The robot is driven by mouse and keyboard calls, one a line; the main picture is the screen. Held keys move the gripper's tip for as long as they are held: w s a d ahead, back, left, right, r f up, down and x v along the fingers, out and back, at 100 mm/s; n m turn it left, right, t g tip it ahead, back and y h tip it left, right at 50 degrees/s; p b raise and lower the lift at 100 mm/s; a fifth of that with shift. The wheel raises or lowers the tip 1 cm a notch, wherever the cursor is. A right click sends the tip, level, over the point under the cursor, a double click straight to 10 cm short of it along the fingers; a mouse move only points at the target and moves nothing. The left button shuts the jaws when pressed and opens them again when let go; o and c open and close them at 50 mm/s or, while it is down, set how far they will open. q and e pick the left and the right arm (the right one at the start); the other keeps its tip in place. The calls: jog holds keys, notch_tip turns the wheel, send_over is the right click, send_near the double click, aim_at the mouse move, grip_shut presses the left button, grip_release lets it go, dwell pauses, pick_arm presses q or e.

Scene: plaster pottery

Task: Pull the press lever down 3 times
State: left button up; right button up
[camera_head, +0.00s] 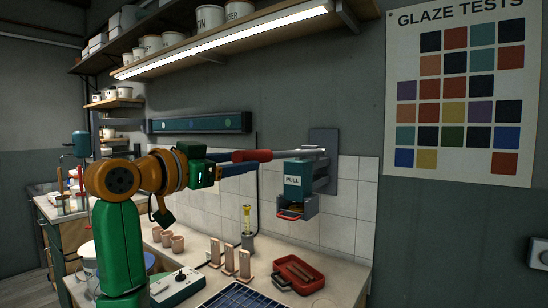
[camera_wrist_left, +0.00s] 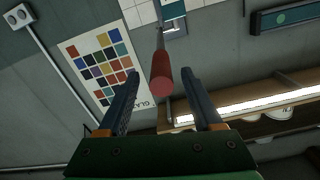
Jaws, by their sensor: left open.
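The wall press (camera_head: 296,178) is a teal block marked PULL in a grey bracket on the tiled wall. Its grey lever (camera_head: 300,153) points left, about level, and ends in a red handle (camera_head: 252,155). My left gripper (camera_head: 238,163) is open at the handle's end. In the left wrist view the red handle (camera_wrist_left: 162,82) lies between the two spread fingers of the gripper (camera_wrist_left: 160,74), with gaps on both sides. How deep it sits between them is hard to tell. My right gripper is not in view.
Below the press, the bench holds a red tray (camera_head: 299,274), several pinkish clay pieces (camera_head: 229,262), small cups (camera_head: 177,243) and a white control box (camera_head: 178,287). A lit shelf (camera_head: 220,43) hangs above. A glaze chart (camera_head: 460,95) is on the right wall.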

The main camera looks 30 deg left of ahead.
aim_at(253, 156)
pick_arm(q)
jog(key=shift+w+r, duration=0.15)
jog(key=shift+r, duration=0.05)
jog(key=shift+w+d+r+p, duration=0.1)
jog(key=shift+w+r+p, duration=0.15)
jog(key=shift+w+p, duration=0.3)
jog(key=shift+w+r+p, duration=0.2)
jog(key=shift+w+p, duration=0.15)
jog(key=shift+p, duration=0.25)
jog(key=w, duration=0.1)
jog(key=w+p, duration=0.1)
jog(key=w, duration=0.1)
jog(key=shift+w+d+f, duration=0.2)
jog(key=shift+w+f, duration=0.05)
jog(key=shift+w, duration=0.05)
jog(key=shift+w+f, duration=0.15)
jog(key=shift+s, duration=0.2)
jog(key=c, duration=0.5)
grip_shut()
